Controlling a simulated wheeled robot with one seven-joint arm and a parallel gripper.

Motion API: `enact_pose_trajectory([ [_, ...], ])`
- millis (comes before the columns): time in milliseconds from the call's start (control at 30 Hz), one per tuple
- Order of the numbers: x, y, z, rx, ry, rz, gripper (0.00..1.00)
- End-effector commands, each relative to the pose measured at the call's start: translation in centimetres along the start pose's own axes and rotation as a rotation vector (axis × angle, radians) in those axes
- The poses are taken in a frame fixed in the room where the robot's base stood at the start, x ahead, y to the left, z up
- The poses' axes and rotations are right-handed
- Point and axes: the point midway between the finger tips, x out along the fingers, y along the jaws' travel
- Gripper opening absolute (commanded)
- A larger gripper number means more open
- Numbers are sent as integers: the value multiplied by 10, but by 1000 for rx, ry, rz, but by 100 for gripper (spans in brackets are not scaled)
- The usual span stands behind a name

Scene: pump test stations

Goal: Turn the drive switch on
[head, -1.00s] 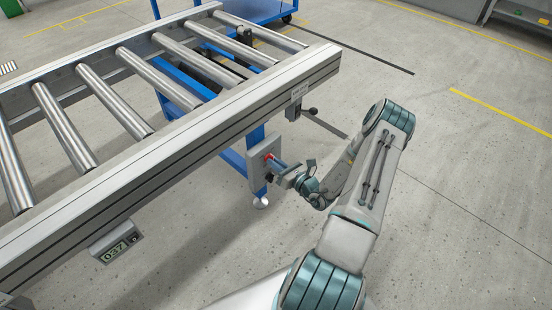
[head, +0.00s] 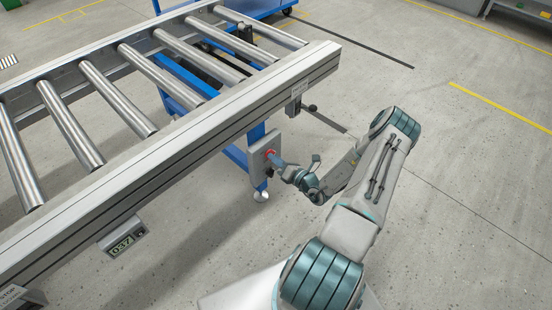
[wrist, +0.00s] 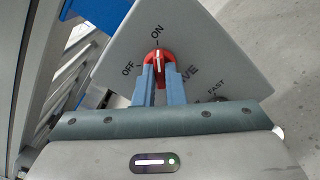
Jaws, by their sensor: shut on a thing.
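The drive switch is a red rotary knob (wrist: 160,66) on a grey box, with ON, OFF and partly covered lettering around it. Its white line points up at the ON mark; OFF lies to the left. My gripper (wrist: 160,78) is shut on the knob, one blue finger on each side, hiding the knob's lower part. In the head view the red knob (head: 269,153) shows a little on the grey switch box (head: 258,167) on the conveyor's side, with my gripper (head: 273,159) reaching it from the right.
The roller conveyor (head: 190,155) fills the left, its side rail above the switch box. A small display (head: 122,245) hangs under the rail at lower left. Bare floor (head: 470,220) lies open at right.

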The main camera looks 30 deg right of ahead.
Motion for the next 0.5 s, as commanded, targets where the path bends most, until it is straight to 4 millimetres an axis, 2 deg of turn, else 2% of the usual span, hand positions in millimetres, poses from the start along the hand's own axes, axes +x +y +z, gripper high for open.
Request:
enact_pose_trajectory([
  [300,-1,-1,0,3,-1,-2,0],
  [333,-1,-1,0,3,-1,-2,16],
  [400,-1,-1,0,2,-1,-2,32],
  [500,0,0,0,2,0,-1,32],
])
